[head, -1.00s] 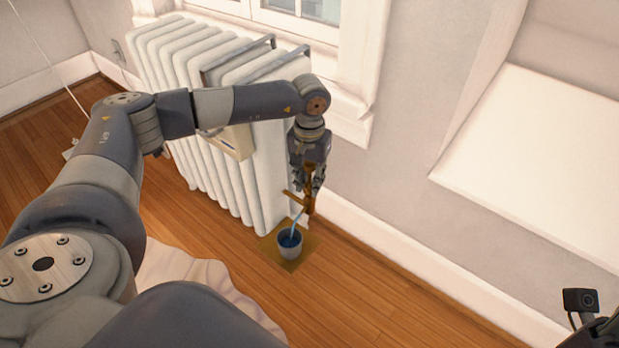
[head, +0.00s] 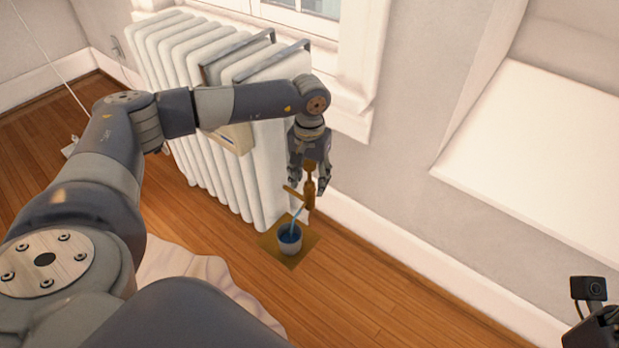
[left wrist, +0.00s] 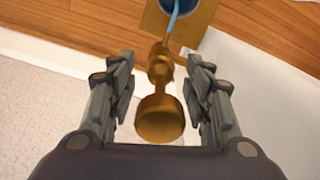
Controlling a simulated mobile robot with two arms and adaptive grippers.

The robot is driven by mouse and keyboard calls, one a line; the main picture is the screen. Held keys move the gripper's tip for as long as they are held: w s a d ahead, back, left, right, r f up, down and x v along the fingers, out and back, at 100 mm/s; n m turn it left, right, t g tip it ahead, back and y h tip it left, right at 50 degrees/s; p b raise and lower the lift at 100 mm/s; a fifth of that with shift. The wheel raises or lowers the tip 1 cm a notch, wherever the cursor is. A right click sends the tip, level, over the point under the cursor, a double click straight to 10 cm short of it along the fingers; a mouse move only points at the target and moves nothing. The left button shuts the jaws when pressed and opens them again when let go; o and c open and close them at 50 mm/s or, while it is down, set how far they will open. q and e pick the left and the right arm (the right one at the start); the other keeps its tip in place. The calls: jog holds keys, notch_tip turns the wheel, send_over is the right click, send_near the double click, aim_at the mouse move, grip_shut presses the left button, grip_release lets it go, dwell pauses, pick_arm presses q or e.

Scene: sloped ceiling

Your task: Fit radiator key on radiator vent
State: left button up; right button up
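The brass radiator key (left wrist: 160,120), with a round knob end, stands between the spread fingers of my left gripper (left wrist: 161,68). There is a visible gap on both sides of it. It also shows in the head view (head: 310,180). The key lines up with the brass radiator vent (left wrist: 160,62) beyond it and looks seated on it; the exact joint is hard to see. The vent's brass side pipe (head: 293,192) reaches toward the radiator (head: 262,165). A blue stream runs from the vent into a cup (head: 289,242). My right gripper's fingers are out of view.
The cup stands on a square brass-coloured plate (head: 310,243) on the wooden floor. A pale cloth (head: 195,265) lies at lower left. The wall and white baseboard (head: 400,243) are close behind the vent. Floor to the right is clear.

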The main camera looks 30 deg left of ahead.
pick_arm(q)
notch_tip(320, 180, up, 12)
dwell(0.6)
